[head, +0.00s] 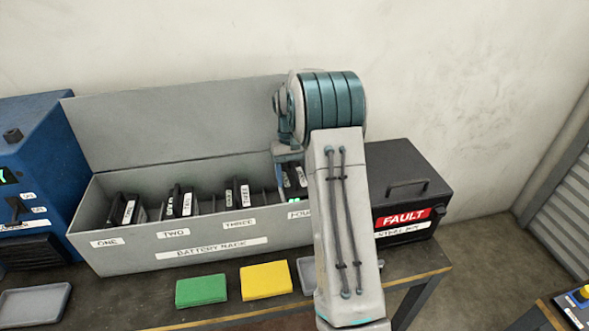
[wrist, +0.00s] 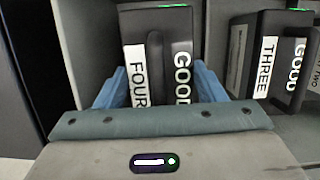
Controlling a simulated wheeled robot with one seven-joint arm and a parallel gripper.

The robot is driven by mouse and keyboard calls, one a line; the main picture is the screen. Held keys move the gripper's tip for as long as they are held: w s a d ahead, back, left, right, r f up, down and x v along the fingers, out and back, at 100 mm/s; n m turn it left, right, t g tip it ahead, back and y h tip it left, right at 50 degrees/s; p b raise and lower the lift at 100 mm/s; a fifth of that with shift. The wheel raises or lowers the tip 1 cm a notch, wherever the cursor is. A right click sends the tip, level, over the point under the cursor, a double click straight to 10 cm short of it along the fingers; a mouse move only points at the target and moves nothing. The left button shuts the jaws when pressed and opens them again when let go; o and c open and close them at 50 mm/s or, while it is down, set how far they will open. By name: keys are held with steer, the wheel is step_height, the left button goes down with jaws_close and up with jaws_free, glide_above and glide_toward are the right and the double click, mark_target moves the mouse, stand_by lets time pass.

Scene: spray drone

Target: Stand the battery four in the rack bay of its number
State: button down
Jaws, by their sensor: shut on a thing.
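Battery four (wrist: 155,55) is a dark block with white labels reading FOUR and GOOD and a green light on top. It stands between the blue fingers of my gripper (wrist: 160,88), which is shut on it. In the head view battery four (head: 295,181) shows partly beside my arm, inside the grey battery rack (head: 140,254) at the bay labelled FOUR. It looks about upright; its base is hidden, so I cannot tell whether it touches the bay floor. My gripper (head: 288,158) is mostly hidden behind my arm there.
Batteries stand in bays one (head: 124,210), two (head: 180,201) and three (head: 238,196); battery three (wrist: 275,58) is close by in the wrist view. A black FAULT box (head: 410,185) stands right of the rack. Green (head: 201,290) and yellow (head: 266,280) blocks lie in front.

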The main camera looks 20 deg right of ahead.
mark_target(294, 179)
steer(key=shift+f, duration=1.7)
steer(key=shift+f, duration=0.15)
steer(key=shift+c, duration=1.5)
jaws_free()
steer(key=shift+s, duration=0.1)
steer(key=shift+f, duration=0.1)
